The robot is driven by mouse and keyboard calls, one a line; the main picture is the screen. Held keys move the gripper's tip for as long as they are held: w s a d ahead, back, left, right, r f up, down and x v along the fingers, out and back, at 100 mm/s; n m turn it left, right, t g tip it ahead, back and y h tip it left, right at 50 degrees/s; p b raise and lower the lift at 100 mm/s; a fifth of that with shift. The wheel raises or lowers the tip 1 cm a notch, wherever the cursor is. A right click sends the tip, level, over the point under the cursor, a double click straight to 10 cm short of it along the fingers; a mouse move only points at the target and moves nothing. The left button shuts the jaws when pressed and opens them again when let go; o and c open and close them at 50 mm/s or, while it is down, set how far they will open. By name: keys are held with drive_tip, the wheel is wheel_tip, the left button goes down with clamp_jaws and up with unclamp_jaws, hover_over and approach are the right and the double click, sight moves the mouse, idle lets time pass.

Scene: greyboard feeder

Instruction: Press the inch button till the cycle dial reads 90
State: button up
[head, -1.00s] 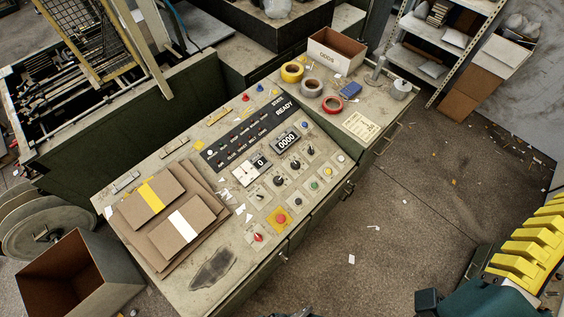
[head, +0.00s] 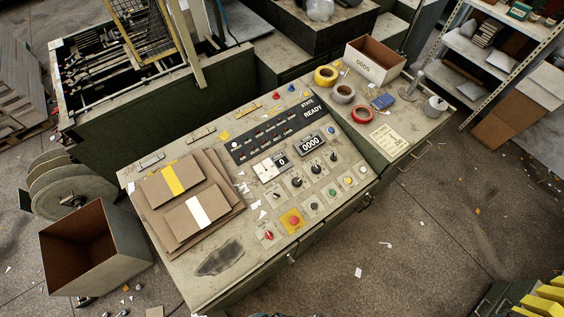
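The control console (head: 182,268) has a sloping top full of controls. A small window (head: 282,161) beside a white plate reads 0; I cannot tell for sure that it is the cycle dial. A counter (head: 311,143) beside it reads 0000. The front row holds a green button (head: 331,192), a yellow button (head: 349,181), a white button (head: 362,168) and a red mushroom button (head: 293,221) on a yellow plate. Their labels are too small to read, so I cannot tell which is the inch button. My gripper is not clearly in view.
The dark display strip (head: 313,112) reads STATE READY. Brown board stacks (head: 212,176) lie on the console's left. Tape rolls (head: 326,76), an open box (head: 381,57) and a paper card (head: 391,141) occupy the right-hand bench. An open bin (head: 130,262) stands at left.

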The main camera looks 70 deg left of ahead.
clamp_jaws()
idle(1.1)
